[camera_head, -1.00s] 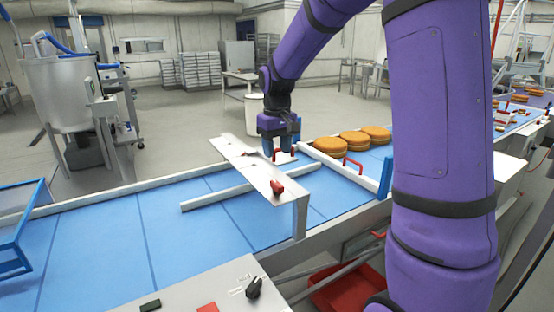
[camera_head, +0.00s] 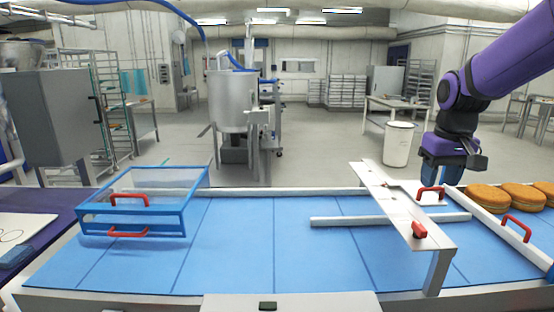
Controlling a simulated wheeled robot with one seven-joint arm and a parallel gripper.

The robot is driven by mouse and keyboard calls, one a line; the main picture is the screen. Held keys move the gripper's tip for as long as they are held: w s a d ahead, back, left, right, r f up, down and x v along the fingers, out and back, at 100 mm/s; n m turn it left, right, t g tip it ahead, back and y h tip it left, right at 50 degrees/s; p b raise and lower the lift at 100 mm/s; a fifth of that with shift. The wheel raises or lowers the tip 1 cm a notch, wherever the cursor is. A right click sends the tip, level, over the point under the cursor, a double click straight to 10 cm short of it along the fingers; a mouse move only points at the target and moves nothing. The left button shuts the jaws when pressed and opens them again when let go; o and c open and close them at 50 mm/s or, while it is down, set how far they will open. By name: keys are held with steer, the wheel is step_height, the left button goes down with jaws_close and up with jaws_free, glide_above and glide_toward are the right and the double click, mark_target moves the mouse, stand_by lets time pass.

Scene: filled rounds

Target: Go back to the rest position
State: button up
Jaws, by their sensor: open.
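My gripper (camera_head: 443,178) hangs at the right of the head view, fingers pointing down. It is above the far side of the blue conveyor belt (camera_head: 255,240), beside the white bridge plate (camera_head: 400,205) that spans the belt. Its blue fingers are partly hidden by their own housing, and no held object shows between them. My purple arm (camera_head: 510,60) reaches in from the upper right. Several filled rounds (camera_head: 488,197), golden brown, sit in a row to the right of the gripper, apart from it.
A blue-framed clear guard (camera_head: 145,200) with red handles stands over the belt at left. A white guide rail (camera_head: 385,220) runs under the bridge plate. A red handle (camera_head: 517,228) sits on the barrier before the rounds. The belt's middle is clear.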

steer(key=s+a+r+t, duration=0.2)
steer(key=s, duration=0.9)
steer(key=s+a+r+t, duration=0.2)
steer(key=s+a, duration=0.1)
steer(key=s, duration=0.8)
steer(key=shift+s, duration=0.15)
